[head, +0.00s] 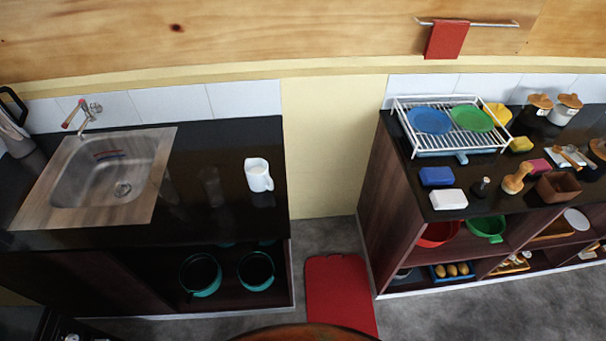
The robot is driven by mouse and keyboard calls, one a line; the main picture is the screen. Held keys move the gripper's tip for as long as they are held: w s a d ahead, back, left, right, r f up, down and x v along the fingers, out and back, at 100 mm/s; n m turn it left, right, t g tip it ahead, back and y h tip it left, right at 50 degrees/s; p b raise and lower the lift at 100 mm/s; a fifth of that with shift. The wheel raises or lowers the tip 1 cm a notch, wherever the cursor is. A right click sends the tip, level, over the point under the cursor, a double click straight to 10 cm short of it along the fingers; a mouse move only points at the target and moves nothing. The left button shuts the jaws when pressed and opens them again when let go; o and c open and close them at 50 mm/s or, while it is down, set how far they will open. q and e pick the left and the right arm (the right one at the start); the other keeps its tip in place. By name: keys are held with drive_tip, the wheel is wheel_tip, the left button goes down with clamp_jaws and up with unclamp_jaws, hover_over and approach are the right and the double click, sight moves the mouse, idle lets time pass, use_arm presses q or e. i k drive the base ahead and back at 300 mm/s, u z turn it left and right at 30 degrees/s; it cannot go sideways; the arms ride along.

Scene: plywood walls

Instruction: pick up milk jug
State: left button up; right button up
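A white milk jug (257,176) stands upright on the black left counter, to the right of the sink and near the counter's right side. A small spout or handle shape shows at its rim, but details are too small to tell. Neither of my grippers is in the head view. Nothing touches the jug.
A metal sink (113,170) with a tap lies left of the jug. Two faint glass-like shapes (211,187) stand between them. Teal pots (201,275) sit on the shelf below. A gap with a red mat (338,295) separates the right counter, which holds a dish rack (397,104).

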sight(259, 179)
drive_tip(key=z, duration=1.4)
drive_tip(key=k, duration=0.65)
drive_tip(key=u, duration=0.4)
